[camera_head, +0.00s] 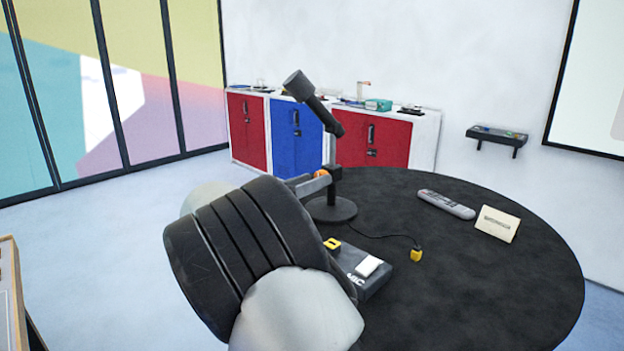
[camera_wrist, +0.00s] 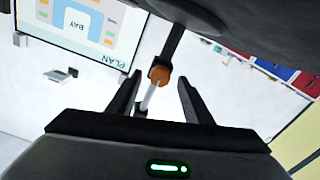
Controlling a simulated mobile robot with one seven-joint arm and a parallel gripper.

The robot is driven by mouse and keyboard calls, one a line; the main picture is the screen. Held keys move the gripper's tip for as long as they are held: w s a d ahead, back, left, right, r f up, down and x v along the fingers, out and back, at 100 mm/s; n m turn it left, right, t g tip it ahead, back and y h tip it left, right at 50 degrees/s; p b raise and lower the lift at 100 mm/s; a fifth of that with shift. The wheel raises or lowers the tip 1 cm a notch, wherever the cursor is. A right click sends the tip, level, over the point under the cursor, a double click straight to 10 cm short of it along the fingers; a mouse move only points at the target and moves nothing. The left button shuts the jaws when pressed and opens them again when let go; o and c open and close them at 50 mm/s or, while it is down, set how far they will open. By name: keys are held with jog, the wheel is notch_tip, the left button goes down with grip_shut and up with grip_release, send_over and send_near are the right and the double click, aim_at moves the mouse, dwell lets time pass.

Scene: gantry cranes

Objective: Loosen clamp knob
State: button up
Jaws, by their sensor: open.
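A small orange clamp knob (camera_head: 322,174) sits on the stand's post, partly hidden by my gripper (camera_head: 312,183). In the wrist view the knob (camera_wrist: 159,74) shows between the two fingertips of my gripper (camera_wrist: 158,80), with a visible gap on each side. My gripper is open and holds nothing. A thin silver rod (camera_wrist: 150,97) and the dark post (camera_wrist: 175,45) show beside the knob.
On the round table (camera_head: 480,270) lie a grey remote (camera_head: 446,204), a small card sign (camera_head: 497,223), a black box (camera_head: 365,280) and a cable with a yellow plug (camera_head: 416,255). Red and blue cabinets (camera_head: 297,131) stand behind. The table's front right is clear.

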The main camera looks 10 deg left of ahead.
jog(key=shift+w+d, duration=0.25)
jog(key=shift+w, duration=0.1)
jog(key=c, duration=1.1)
jog(key=shift+o, duration=0.2)
